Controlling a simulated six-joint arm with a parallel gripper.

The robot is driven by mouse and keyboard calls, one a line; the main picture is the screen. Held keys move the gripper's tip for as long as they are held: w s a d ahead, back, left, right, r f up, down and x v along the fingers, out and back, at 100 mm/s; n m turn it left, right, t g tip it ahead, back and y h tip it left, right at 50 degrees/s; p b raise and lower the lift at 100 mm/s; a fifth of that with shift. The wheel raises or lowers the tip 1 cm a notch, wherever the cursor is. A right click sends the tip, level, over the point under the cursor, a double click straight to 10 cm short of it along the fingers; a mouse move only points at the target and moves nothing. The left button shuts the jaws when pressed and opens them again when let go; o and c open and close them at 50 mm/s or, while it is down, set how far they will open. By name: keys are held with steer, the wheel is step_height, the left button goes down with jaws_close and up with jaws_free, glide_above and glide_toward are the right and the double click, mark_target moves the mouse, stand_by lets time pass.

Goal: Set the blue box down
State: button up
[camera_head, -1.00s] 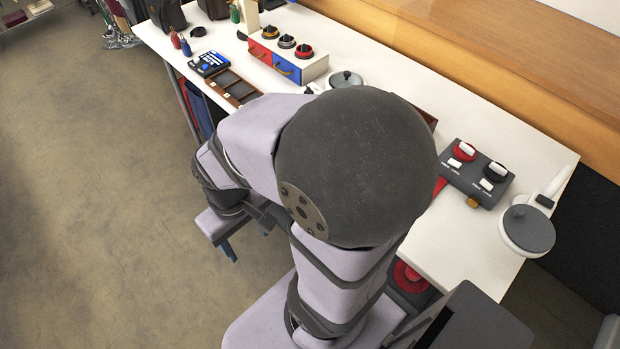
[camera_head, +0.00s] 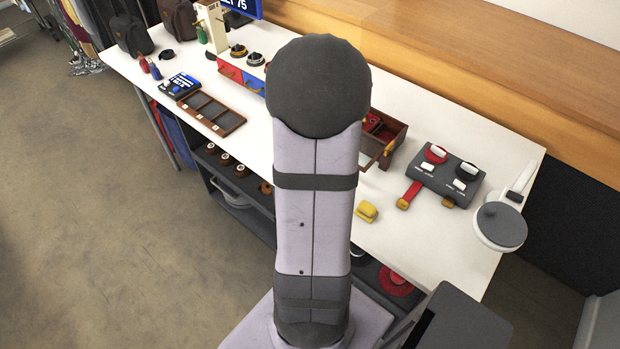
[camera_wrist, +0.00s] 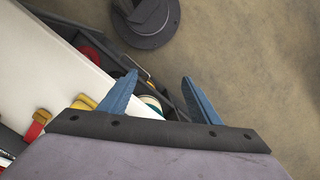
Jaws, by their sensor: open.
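A blue-topped box with dark sides and pale lettering (camera_head: 180,85) rests on the white table, left of the dark compartment tray (camera_head: 228,126). It is the only separate blue box that I can make out. My gripper (camera_wrist: 158,78) shows in the wrist view with its two blue fingers spread apart and nothing held between them. It is over the table's front edge, and a teal and white round container (camera_wrist: 152,103) lies beyond the fingers, lower down. In the head view my own arm hides the gripper. The blue box is not in the wrist view.
A red and blue drawer unit (camera_head: 229,70) stands behind the tray. An opened wooden box (camera_head: 395,131), a grey switch panel (camera_head: 462,176), a yellow object (camera_head: 366,211) and a round grey-topped device (camera_head: 500,226) are further right. Bare tabletop shows around (camera_head: 400,235) the front right.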

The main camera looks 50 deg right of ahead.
steer(key=w+d+r+n+t+h, duration=0.1)
steer(key=w+d+r+n+t, duration=0.1)
steer(key=w+d+n, duration=0.35)
steer(key=w+d+r+n+t+h, duration=0.1)
steer(key=w+d+n+t, duration=0.15)
steer(key=d+n, duration=0.45)
steer(key=shift+m+g, duration=0.35)
steer(key=shift+m, duration=0.3)
steer(key=shift+w+d+p+x, duration=0.1)
steer(key=shift+d+p+x, duration=0.15)
steer(key=shift+x, duration=1)
steer(key=shift+w+d+p+x, duration=0.2)
steer(key=shift+p+x, duration=0.15)
steer(key=shift+x, duration=0.95)
steer(key=shift+w+d+p+x, duration=0.1)
steer(key=shift+d+p+x, duration=0.15)
steer(key=shift+x, duration=1)
steer(key=shift+r, duration=0.1)
steer(key=c, duration=1.2)
steer(key=shift+r, duration=0.1)
step_height(320, 180, up, 10)
steer(key=shift+s+f+b, duration=0.1)
steer(key=shift+b, duration=0.3)
